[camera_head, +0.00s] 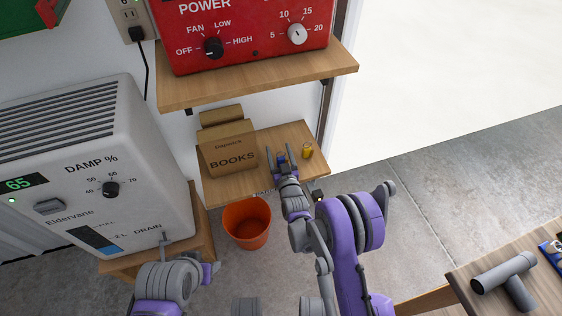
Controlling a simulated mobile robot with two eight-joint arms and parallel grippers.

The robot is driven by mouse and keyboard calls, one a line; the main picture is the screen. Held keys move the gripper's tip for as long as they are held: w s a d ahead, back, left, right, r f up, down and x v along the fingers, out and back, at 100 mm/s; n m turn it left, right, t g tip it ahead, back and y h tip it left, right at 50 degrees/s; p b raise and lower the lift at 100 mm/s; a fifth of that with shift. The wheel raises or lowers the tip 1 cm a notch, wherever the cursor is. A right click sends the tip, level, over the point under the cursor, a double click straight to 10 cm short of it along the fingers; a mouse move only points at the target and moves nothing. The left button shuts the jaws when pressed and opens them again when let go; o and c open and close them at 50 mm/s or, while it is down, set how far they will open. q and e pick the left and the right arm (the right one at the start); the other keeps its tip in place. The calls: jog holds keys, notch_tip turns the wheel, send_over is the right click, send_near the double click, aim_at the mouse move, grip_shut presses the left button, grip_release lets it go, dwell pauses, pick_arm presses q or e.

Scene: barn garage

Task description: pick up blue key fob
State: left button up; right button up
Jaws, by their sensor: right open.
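I cannot make out a blue key fob for certain in the head view. My right gripper (280,150) is open, its two grey fingers reaching over the lower wooden shelf (232,187), to the right of a cardboard box. The spot between and under the fingers is partly hidden by the gripper itself. A small yellow object (307,151) sits on the shelf just right of the fingers. Part of my left arm shows at the bottom left, in front of the dehumidifier; its jaw state is unclear.
An orange bucket (246,222) is on the floor below. A red heater (250,35) sits on the upper shelf (260,78). The white dehumidifier (110,170) stands left. A table (462,282) with grey pipes (503,272) is right.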

grip_shut()
dwell(0.3)
